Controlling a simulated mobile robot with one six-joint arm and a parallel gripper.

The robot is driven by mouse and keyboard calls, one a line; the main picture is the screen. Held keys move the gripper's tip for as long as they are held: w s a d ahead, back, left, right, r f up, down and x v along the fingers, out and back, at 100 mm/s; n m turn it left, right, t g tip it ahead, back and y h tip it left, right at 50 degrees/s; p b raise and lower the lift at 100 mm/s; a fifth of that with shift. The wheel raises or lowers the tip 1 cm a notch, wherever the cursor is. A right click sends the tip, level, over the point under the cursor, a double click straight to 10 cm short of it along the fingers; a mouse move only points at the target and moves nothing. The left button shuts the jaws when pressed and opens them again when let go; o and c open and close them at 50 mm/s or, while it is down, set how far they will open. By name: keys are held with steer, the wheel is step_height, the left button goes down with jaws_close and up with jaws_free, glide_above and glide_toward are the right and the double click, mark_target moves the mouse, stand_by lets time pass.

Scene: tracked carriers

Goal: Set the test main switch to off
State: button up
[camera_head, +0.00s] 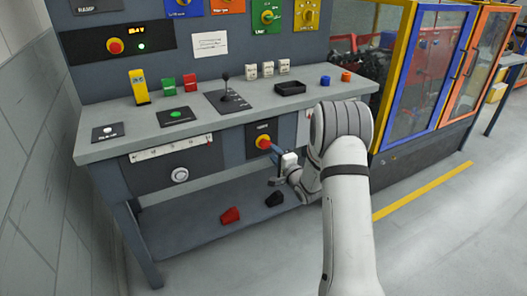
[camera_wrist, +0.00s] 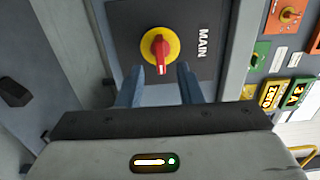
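The main switch is a red rotary handle (camera_wrist: 158,52) on a yellow disc, mounted on a dark plate (camera_wrist: 205,12) marked MAIN. In the head view the switch (camera_head: 263,142) sits on the front of the bench below the worktop. My gripper (camera_wrist: 158,88) is open, its two blue fingers apart, one to each side below the handle in the wrist view. Nothing is between the fingertips, and I cannot tell whether they touch the plate. In the head view my gripper (camera_head: 275,150) is just right of the switch and partly hidden by my arm.
The grey worktop (camera_head: 140,125) above holds a joystick (camera_head: 226,90), a yellow block (camera_head: 139,86), several small blocks and a black tray (camera_head: 290,88). A red pedal (camera_head: 230,215) and a black pedal (camera_head: 274,198) lie on the lower shelf. Fenced cabinets (camera_head: 412,70) stand to the right.

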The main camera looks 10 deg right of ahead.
mark_target(267, 145)
steer(key=x, duration=0.6)
steer(key=shift+b, duration=0.35)
steer(key=shift+c, duration=0.3)
jaws_close()
